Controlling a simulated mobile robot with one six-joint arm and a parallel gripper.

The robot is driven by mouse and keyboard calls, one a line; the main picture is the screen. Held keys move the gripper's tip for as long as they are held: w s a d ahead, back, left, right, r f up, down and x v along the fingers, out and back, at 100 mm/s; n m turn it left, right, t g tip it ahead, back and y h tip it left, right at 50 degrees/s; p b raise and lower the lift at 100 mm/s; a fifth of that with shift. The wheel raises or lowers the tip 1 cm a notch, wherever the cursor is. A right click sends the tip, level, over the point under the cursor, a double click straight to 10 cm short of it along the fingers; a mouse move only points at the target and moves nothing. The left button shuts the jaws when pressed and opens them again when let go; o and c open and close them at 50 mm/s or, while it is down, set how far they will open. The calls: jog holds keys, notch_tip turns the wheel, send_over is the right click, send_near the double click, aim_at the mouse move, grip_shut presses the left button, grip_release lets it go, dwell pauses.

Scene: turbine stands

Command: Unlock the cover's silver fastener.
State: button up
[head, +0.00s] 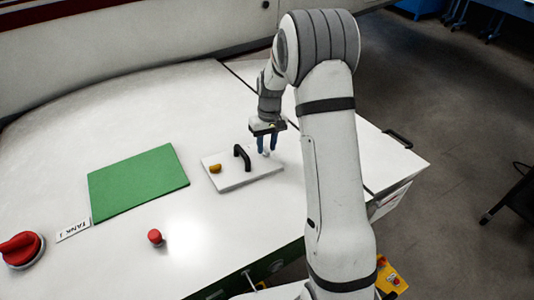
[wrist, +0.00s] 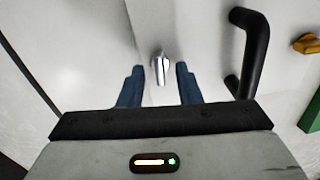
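The cover (head: 240,178) is a white plate on the white table in the head view, with a black arched handle (head: 242,157) at its middle. A yellow fastener (head: 215,168) sits at its left end. The silver fastener (wrist: 159,66) shows in the wrist view near the cover's edge, its knob pointing roughly along the view's vertical. My gripper (wrist: 158,85) has two blue fingers, spread apart on either side of the silver fastener, with gaps visible on both sides. In the head view my gripper (head: 267,145) points down over the cover's right end and hides most of the silver fastener.
The black handle (wrist: 255,52) stands close to the right finger in the wrist view. A green mat (head: 138,181), a red button (head: 155,237) and a large red knob (head: 21,249) lie left of the cover. The table's right edge has another black handle (head: 397,138).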

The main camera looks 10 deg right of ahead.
jog(key=shift+f, duration=0.5)
jog(key=shift+c, duration=0.2)
grip_shut()
jog(key=shift+b, duration=0.35)
jog(key=shift+o, duration=1.3)
grip_release()
jog(key=shift+r, duration=0.15)
